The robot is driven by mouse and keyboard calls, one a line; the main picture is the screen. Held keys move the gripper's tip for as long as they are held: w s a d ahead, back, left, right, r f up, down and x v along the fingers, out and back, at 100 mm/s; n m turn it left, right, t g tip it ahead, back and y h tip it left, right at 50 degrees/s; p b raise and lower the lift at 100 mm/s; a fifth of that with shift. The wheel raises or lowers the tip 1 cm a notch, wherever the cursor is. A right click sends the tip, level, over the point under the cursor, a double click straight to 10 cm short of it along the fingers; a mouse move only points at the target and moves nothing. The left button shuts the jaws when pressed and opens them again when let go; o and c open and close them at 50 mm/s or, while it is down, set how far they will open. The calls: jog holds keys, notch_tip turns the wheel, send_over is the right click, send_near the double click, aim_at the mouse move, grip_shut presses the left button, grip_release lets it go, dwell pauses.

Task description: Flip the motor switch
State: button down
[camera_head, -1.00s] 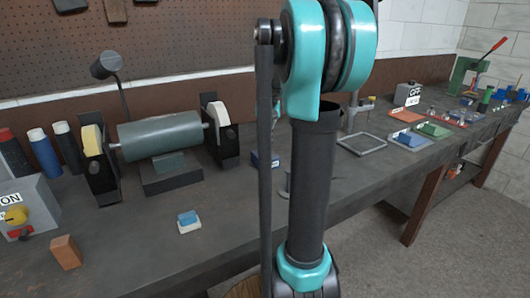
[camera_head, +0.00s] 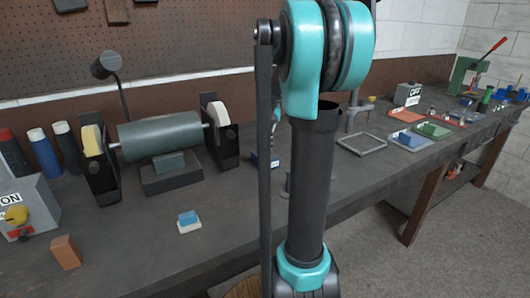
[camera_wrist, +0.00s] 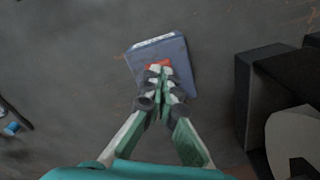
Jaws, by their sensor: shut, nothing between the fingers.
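A small blue box (camera_wrist: 178,62) with a red switch part (camera_wrist: 158,66) on top and a pale label along one edge lies under my gripper in the wrist view. A small dark blue box with a white label, just right of the bench grinder, looks like the same one in the head view (camera_head: 262,161). My gripper (camera_wrist: 159,74) is shut and empty, with its fingertips over the red part and covering some of it. I cannot tell whether they touch it. In the head view my arm hides most of the gripper.
The bench grinder (camera_head: 160,138) stands close beside the box. A grey ON box (camera_head: 38,205) with a yellow knob is at the left, and a grey OFF box (camera_head: 408,94) is farther along the bench. An orange block (camera_head: 65,252) and a blue-and-white block (camera_head: 188,221) lie in front.

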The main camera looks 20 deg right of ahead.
jog(key=shift+f, duration=0.15)
jog(key=shift+r, duration=3.5)
jog(key=shift+s, duration=0.1)
